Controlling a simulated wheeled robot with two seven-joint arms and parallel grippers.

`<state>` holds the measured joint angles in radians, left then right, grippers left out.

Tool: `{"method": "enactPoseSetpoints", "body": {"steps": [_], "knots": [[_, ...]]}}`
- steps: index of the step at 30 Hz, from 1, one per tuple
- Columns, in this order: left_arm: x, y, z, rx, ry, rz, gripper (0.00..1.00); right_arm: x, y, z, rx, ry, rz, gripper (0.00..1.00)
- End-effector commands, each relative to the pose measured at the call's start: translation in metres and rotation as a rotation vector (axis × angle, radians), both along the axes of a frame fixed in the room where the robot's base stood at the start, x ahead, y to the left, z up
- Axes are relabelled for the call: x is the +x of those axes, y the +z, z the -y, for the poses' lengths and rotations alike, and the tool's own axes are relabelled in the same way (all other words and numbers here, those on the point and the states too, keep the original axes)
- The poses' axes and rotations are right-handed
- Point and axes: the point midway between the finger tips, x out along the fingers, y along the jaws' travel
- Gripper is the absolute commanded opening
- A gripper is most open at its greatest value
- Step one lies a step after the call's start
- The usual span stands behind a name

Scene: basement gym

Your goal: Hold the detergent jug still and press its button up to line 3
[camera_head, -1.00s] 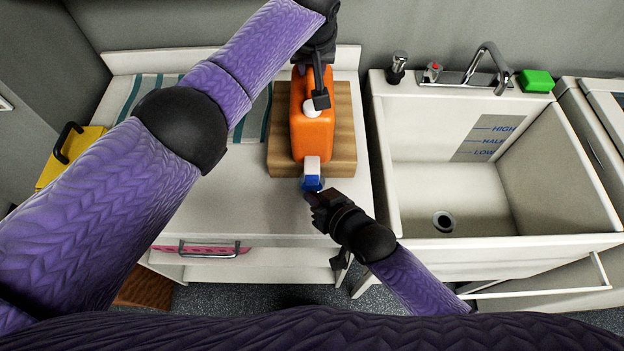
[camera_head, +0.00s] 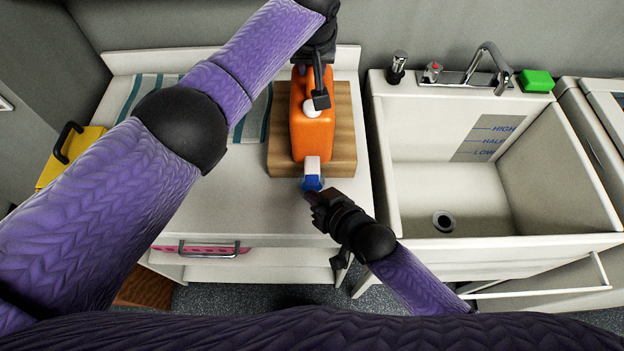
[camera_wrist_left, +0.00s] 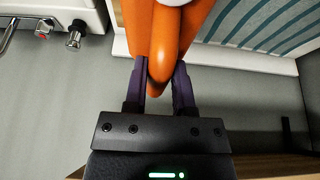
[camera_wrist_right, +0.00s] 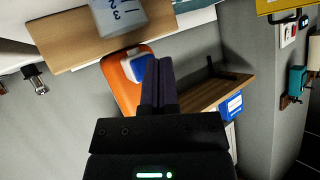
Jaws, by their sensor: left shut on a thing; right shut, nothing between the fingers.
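The orange detergent jug (camera_head: 311,135) lies on a wooden board (camera_head: 343,150) on the white counter, its white cap (camera_head: 312,108) facing up. A white spout (camera_head: 312,164) with a blue button (camera_head: 312,183) is at its near end. My left gripper (camera_head: 320,97) is shut on the jug's orange handle (camera_wrist_left: 160,85), which shows between its fingers. My right gripper (camera_head: 311,196) is shut and empty, its tips right by the blue button; I cannot tell whether they touch. The right wrist view shows a pale cup (camera_wrist_right: 118,14) marked 1, 2, 3; its fill level is unclear.
A white sink (camera_head: 440,190) with a faucet (camera_head: 487,65) is to the right, with a green block (camera_head: 536,81) on its rim. A striped towel (camera_head: 256,117) and a yellow container (camera_head: 72,155) are on the left. The counter's near left part is clear.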

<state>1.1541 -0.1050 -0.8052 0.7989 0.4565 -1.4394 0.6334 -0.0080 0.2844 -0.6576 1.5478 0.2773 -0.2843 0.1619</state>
Motion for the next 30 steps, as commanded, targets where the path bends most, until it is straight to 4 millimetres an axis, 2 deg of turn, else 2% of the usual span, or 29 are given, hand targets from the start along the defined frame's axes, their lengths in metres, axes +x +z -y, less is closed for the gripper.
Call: {"method": "enactPoseSetpoints", "body": {"steps": [6,30], "knots": [[0.0,0.001,0.0,-0.001,0.0,0.003,0.0,0.007,0.001,0.0,0.001,0.0,0.001,0.0],[0.0,0.001,0.0,-0.001,0.0,0.003,0.0,0.013,0.001,0.0,0.001,0.001,0.001,0.0]]}}
